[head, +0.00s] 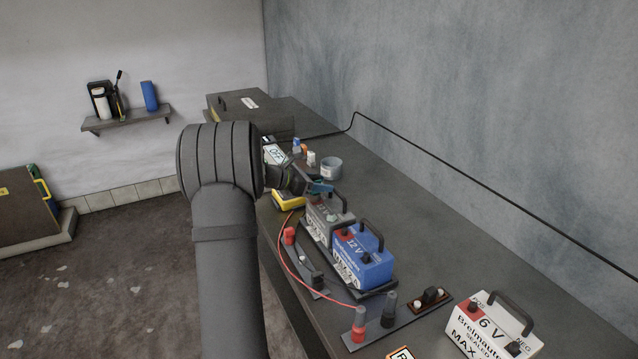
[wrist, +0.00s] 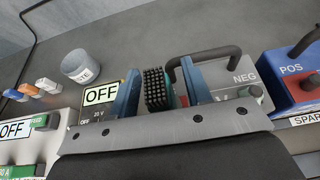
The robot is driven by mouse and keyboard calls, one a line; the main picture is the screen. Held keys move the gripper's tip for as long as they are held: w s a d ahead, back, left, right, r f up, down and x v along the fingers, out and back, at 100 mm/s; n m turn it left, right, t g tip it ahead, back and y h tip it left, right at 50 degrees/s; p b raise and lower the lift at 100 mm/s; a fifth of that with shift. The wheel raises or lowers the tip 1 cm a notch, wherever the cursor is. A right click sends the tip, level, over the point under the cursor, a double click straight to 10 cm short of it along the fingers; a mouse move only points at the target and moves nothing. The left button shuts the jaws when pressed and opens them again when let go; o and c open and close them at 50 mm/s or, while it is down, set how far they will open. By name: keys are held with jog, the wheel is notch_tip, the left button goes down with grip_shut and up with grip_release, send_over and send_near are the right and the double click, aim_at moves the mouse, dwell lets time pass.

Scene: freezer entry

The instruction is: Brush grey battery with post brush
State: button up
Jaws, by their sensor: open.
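The grey battery (head: 318,228) stands on the bench beside the blue battery (head: 372,268). In the wrist view the grey battery (wrist: 245,77) shows its black handle and a NEG label, right of my gripper. My gripper (head: 318,188) is at the far end of the grey battery, partly hidden by my arm in the head view. Its two blue fingers (wrist: 160,95) are apart in the wrist view. A brush head with black bristles and a teal edge (wrist: 155,88) shows between them, with a gap towards the right finger. Its handle is hidden.
A yellow device (head: 288,200) and an OFF sign (head: 275,155) are close by. A white 6 V battery (head: 490,330) stands at the near right. A red cable loops along the bench's front.

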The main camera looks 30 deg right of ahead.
jog(key=v, duration=1.7)
jog(key=shift+a, duration=0.25)
jog(key=x, duration=1.7)
jog(key=shift+d, duration=0.3)
jog(key=shift+r, duration=0.15)
